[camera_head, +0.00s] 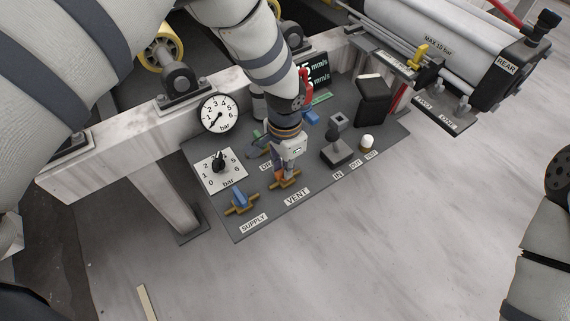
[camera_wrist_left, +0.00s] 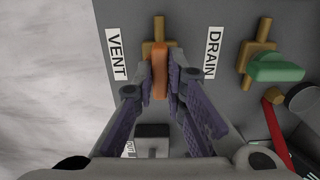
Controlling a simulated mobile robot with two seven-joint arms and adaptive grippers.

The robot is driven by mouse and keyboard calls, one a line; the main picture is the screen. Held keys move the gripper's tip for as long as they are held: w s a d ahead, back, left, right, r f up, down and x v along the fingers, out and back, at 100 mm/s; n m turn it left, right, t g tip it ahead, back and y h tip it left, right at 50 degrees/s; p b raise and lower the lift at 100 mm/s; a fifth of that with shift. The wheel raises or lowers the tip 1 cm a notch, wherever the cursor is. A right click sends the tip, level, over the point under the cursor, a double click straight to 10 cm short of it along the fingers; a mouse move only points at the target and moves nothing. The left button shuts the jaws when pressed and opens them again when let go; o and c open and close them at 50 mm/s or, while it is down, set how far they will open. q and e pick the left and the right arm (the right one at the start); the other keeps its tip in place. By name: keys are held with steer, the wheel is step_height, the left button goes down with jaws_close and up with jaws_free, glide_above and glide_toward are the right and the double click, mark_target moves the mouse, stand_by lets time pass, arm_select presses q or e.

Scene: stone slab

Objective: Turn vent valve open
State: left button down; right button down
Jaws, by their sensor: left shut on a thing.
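The vent valve has a brass body (camera_wrist_left: 158,28) and an orange handle (camera_wrist_left: 160,78), beside the VENT label (camera_wrist_left: 117,54). In the left wrist view the handle appears to lie along the brass body. My left gripper (camera_wrist_left: 161,84) has its two purple-padded fingers closed on either side of the orange handle. In the head view the left gripper (camera_head: 286,170) reaches down onto the vent valve (camera_head: 281,178) and hides part of it. My right gripper is out of view; only part of the right arm shows at the right edge.
The blue-handled supply valve (camera_head: 240,201) is left of the vent valve. The green-handled drain valve (camera_wrist_left: 275,68) is close by. A regulator knob (camera_head: 218,163), a pressure gauge (camera_head: 218,114) and a lever switch (camera_head: 337,147) stand nearby on the dark panel. Pale stone floor lies in front.

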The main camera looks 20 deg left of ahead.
arm_select(q)
steer(key=c, duration=1.6)
jaws_free()
steer(key=shift+c, duration=0.2)
step_height(320, 180, up, 12)
